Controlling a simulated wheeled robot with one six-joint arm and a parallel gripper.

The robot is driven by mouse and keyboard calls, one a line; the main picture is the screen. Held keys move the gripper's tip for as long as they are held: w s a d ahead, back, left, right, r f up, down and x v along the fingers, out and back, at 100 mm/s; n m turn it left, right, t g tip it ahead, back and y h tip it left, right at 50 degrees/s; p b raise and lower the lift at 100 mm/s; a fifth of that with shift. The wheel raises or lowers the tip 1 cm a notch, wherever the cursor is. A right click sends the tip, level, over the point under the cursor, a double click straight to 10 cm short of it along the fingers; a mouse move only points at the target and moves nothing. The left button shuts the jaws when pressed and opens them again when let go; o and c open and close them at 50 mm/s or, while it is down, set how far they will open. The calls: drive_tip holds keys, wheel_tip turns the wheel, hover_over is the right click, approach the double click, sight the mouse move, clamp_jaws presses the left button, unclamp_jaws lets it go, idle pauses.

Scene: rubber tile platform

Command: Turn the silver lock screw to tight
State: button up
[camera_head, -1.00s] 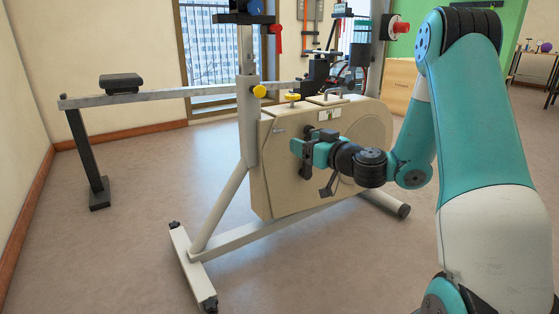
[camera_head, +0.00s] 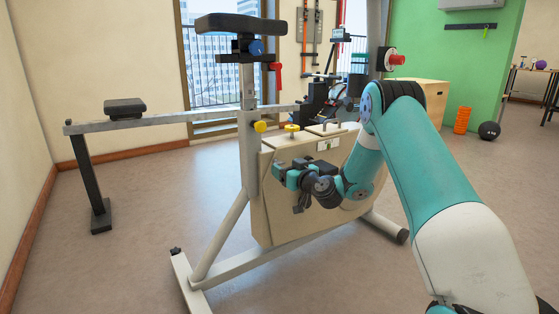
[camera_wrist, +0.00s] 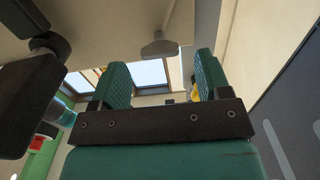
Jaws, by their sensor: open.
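I cannot make out the silver lock screw for certain in either view. A grey rounded piece on a stem (camera_wrist: 160,47) shows ahead of my fingers in the wrist view; I cannot tell whether it is the screw. The exercise bike (camera_head: 262,205) stands in mid-picture with a beige casing. My gripper (camera_head: 278,172) is in front of the casing's upper left part, right of the grey seat post (camera_head: 248,165). In the wrist view my gripper (camera_wrist: 160,76) has its two teal fingers wide apart, with nothing held between them.
The bike has a yellow knob (camera_head: 260,126) on its post, a blue knob (camera_head: 256,47) and red lever (camera_head: 275,80) under the black seat (camera_head: 240,24), and a red knob (camera_head: 397,60). The floor in front is clear.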

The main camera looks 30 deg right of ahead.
sight(280, 163)
drive_tip(key=shift+w, duration=2.1)
drive_tip(key=c, duration=0.9)
